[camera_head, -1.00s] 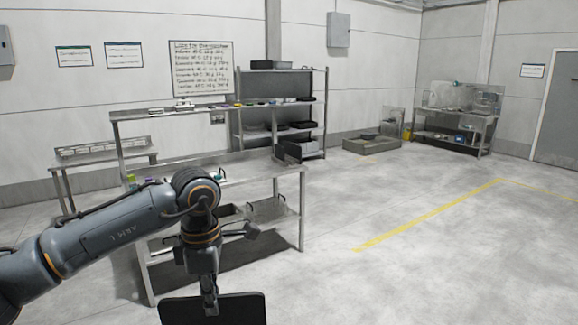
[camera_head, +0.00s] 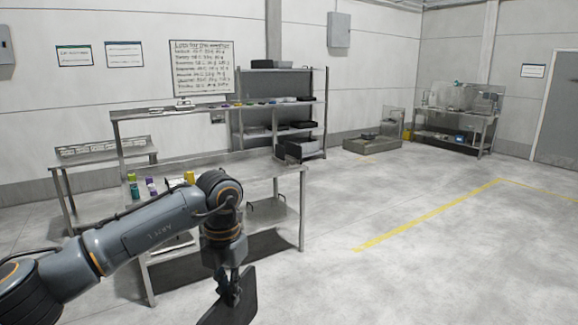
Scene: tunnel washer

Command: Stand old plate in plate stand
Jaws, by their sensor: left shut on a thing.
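A dark, flat, rectangular plate (camera_head: 241,305) hangs below my left gripper (camera_head: 231,284) at the bottom of the head view. The left gripper points down and is shut on the plate's upper edge. The plate is seen at a slant, and its lower part is cut off by the picture's edge. It is held in front of the steel workbench (camera_head: 262,172). I cannot make out the plate stand for certain. My right gripper is not in view.
Several small bottles (camera_head: 151,188) stand on the bench, partly behind my arm. A side table (camera_head: 110,160) stands at left, dark shelving (camera_head: 281,82) behind. A low platform (camera_head: 372,145) and another bench (camera_head: 452,132) are farther right. Floor at right is clear.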

